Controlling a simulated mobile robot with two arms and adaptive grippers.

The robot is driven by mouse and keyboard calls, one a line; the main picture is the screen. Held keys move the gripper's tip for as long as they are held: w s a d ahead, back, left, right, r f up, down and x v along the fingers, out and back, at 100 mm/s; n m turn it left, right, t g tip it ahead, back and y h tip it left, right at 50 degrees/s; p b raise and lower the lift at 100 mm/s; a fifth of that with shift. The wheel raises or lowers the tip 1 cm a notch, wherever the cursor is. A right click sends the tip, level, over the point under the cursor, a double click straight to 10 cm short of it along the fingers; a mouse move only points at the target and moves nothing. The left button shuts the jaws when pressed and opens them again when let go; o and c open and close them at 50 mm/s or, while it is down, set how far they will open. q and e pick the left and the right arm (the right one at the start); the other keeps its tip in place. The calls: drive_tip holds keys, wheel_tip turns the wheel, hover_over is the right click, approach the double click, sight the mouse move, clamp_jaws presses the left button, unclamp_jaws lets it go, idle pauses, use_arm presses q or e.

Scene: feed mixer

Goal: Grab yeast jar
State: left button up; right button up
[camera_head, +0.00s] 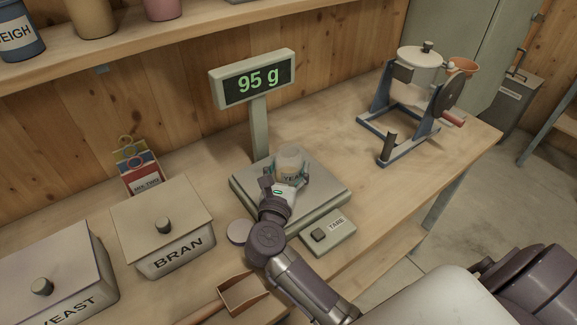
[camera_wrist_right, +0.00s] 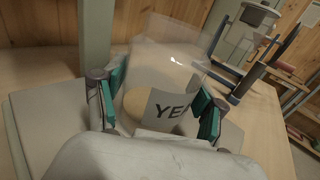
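The yeast jar (camera_head: 290,160) is a small clear glass jar with a pale label. It stands upright on the plate of the scale (camera_head: 325,203). In the right wrist view the jar (camera_wrist_right: 168,60) shows no lid, a tan content low inside and a label reading "YE", the rest hidden by a finger. My right gripper (camera_head: 285,183) is at the jar, with one finger on each side. In the wrist view both teal pads of the gripper (camera_wrist_right: 163,100) lie against the jar's sides. My left gripper is not in view.
A tare button box (camera_head: 328,235) and a round grey disc (camera_head: 238,232) sit near the scale. Bran (camera_head: 165,225) and yeast (camera_head: 60,275) bins stand left, a scoop (camera_head: 243,294) in front, a drum mixer (camera_head: 420,90) right.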

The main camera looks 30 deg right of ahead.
drive_tip(key=c, duration=0.5)
drive_tip(key=shift+c, duration=0.5)
drive_tip(key=shift+r, duration=0.15)
